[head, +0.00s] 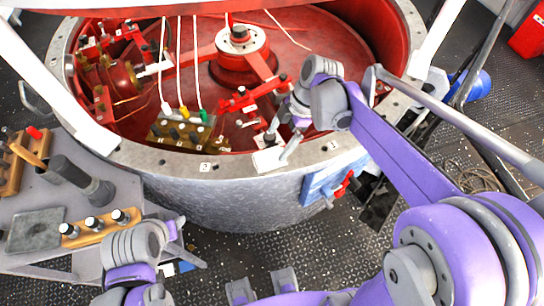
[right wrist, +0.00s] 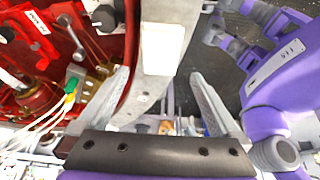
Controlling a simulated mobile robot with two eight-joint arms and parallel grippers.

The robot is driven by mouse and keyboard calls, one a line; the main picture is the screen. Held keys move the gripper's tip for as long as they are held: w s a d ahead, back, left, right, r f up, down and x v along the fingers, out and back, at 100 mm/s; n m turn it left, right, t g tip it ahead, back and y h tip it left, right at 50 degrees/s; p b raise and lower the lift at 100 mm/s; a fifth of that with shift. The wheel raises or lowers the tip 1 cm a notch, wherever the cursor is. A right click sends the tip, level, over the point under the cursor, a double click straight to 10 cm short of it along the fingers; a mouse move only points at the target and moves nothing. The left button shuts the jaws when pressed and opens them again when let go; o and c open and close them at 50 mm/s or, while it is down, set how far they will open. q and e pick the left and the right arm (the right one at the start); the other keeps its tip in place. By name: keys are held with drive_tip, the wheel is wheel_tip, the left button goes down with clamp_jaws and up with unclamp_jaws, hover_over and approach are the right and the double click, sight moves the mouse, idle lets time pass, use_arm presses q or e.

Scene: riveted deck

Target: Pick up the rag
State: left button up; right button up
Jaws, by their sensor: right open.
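A small off-white folded cloth, which looks like the rag (head: 267,160), lies flat on the grey rim of the big round drum. It also shows in the right wrist view (right wrist: 163,48), at the top middle. My right gripper (head: 279,147) is just above the rim at the rag, its fingers apart. In the right wrist view the gap between the fingers (right wrist: 160,84) is empty and the rag lies beyond it. My left gripper (head: 190,243) is low in the head view, beside the grey table, with its fingers apart and nothing seen between them.
The drum's rim (head: 205,166) surrounds a red interior with pipes, valves and hanging cables. A grey table (head: 30,270) at left holds a grey square, wooden racks and a dark cylinder. A blue item (head: 320,185) with a red handle is on the drum's outer side. Riveted deck shows below.

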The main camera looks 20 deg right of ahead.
sight(271, 156)
drive_tip(key=x, duration=0.7)
drive_tip(key=shift+w+d+f, duration=0.1)
drive_tip(key=shift+d+f, duration=0.15)
drive_tip(key=shift+f, duration=0.05)
drive_tip(key=c, duration=1.4)
wheel_tip(271, 156, up, 10)
drive_tip(key=shift+p, duration=0.3)
